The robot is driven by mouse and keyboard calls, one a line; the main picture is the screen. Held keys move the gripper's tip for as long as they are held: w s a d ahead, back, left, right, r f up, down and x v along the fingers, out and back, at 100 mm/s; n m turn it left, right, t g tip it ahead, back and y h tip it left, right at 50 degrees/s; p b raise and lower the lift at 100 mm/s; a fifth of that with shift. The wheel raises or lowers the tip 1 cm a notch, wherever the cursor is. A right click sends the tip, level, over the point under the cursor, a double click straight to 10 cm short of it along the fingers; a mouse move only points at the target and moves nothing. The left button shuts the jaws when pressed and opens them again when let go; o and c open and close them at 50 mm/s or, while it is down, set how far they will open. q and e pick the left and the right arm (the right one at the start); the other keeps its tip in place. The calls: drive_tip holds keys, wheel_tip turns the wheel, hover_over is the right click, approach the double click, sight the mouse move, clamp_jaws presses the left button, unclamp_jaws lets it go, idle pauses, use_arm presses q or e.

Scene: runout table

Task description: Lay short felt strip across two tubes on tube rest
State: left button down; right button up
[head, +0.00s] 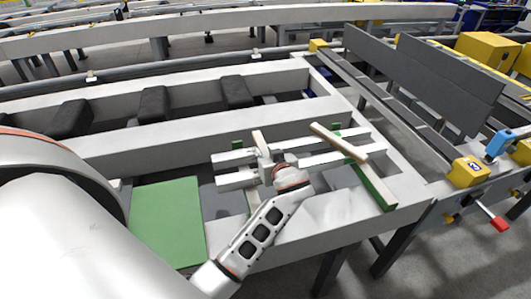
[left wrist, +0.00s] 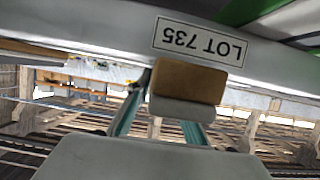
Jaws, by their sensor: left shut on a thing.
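Two pale grey square tubes (head: 310,159) lie side by side on the tube rest, with green supports (head: 237,145) under them. My left gripper (head: 264,160) reaches over the tubes near their left part. It is shut on a short beige felt strip (head: 258,140), which points away across the tubes. In the left wrist view the strip's tan end (left wrist: 188,84) is in front of a tube labelled LOT 735 (left wrist: 200,40). Whether the strip touches the tubes cannot be told. The gripper hides part of the strip. My right gripper is not in view.
A longer beige strip (head: 340,142) lies slantwise across the tubes at the right. A green panel (head: 166,222) is at the left front. Grey upright plates (head: 425,80) and yellow blocks (head: 468,171) stand to the right. Dark blocks (head: 152,103) sit between the beams behind.

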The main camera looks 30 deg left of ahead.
sight(266, 153)
use_arm(q)
drive_tip(key=shift+f, duration=0.15)
drive_tip(key=c, duration=1.7)
unclamp_jaws()
wheel_tip(266, 153, up, 10)
